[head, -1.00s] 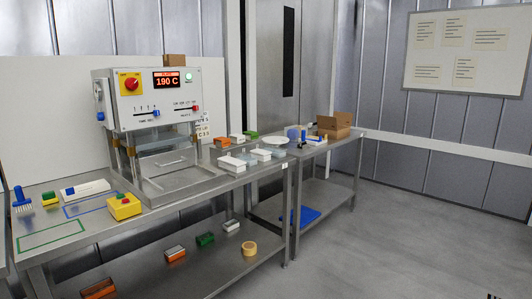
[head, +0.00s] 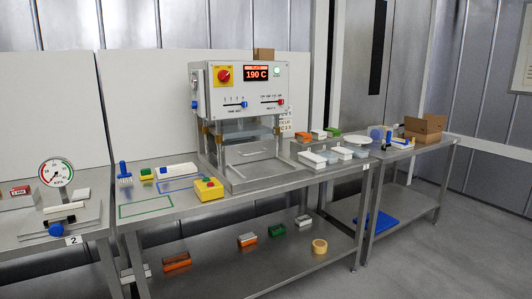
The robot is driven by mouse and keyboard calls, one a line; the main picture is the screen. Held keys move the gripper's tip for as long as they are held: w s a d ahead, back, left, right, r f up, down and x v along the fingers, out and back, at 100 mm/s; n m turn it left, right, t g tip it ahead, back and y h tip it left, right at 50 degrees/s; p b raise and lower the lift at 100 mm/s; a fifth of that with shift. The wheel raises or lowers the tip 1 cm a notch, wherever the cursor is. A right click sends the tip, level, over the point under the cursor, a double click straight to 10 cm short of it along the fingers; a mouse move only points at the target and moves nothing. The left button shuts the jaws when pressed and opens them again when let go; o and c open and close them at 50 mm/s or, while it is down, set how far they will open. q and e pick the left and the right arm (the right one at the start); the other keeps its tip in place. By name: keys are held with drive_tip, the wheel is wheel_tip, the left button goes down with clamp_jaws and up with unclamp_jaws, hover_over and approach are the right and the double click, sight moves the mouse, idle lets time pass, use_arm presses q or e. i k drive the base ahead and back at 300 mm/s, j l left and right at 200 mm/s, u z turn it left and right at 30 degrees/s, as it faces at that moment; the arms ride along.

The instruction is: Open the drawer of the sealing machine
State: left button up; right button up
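The sealing machine (head: 217,105) stands on the middle steel table, with a red display reading 190 C, a red knob on a yellow plate and two sliders. Its drawer (head: 262,176) is at the lower front, a low metal tray with a raised rim. A handle (head: 249,152) shows as a thin bar on the panel behind the tray. I cannot tell how far the drawer is out. Neither of my grippers is in the head view.
A brush (head: 124,173) and blocks lie further left. A pressure gauge (head: 56,172) stands on the left table. White tubs (head: 312,159) are right of the machine. Floor shows at right.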

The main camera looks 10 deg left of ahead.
sight(249, 152)
drive_tip(key=i+j+u, duration=0.1)
drive_tip(key=i, duration=0.9)
